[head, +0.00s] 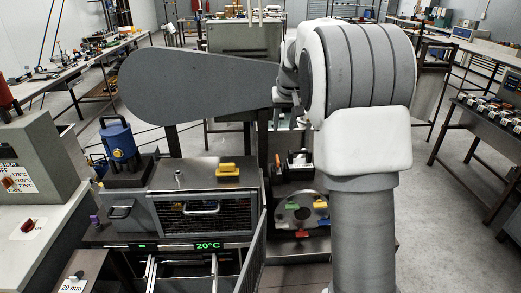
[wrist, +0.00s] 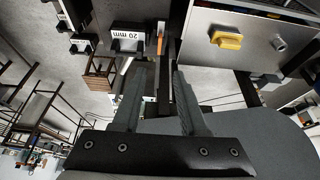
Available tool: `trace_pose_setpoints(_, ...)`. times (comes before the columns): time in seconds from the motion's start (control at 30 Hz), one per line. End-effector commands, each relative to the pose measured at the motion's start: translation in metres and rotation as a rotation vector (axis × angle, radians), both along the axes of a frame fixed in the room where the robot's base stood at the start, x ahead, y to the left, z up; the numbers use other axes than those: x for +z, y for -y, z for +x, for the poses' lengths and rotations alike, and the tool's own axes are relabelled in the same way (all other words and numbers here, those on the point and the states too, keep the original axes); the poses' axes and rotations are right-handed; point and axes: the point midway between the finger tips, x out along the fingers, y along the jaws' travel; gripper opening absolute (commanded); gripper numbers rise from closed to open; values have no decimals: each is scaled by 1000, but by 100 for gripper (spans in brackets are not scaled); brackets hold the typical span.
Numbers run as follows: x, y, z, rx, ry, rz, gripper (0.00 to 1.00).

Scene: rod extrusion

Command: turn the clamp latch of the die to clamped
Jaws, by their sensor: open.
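My gripper (wrist: 160,72) shows in the wrist view with its two grey fingers apart and nothing between them. A small orange bar (wrist: 160,38) stands upright in the picture just beyond the fingertips, apart from them. I cannot tell whether it is the die's clamp latch. A dark block labelled 20 mm (wrist: 128,37) is to its left, and a 20 mm label (head: 73,285) shows at the lower left of the head view. In the head view the gripper is hidden. The die itself cannot be made out clearly.
The machine's top carries a yellow handle (head: 228,171) and a blue unit (head: 118,141). Its display (head: 208,245) reads 20°C. A mesh guard (head: 203,211) faces front. A disc with coloured blocks (head: 303,212) is to the right.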

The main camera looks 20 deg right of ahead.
Motion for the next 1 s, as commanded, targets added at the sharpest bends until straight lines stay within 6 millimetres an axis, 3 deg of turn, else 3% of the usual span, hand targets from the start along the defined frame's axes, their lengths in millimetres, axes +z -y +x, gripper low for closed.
trace_pose_setpoints(0.37, -31, 9, 22, -6, -8, -5, 42)
trace_pose_setpoints(1.0, -147, 18, 69, -6, -7, -5, 42)
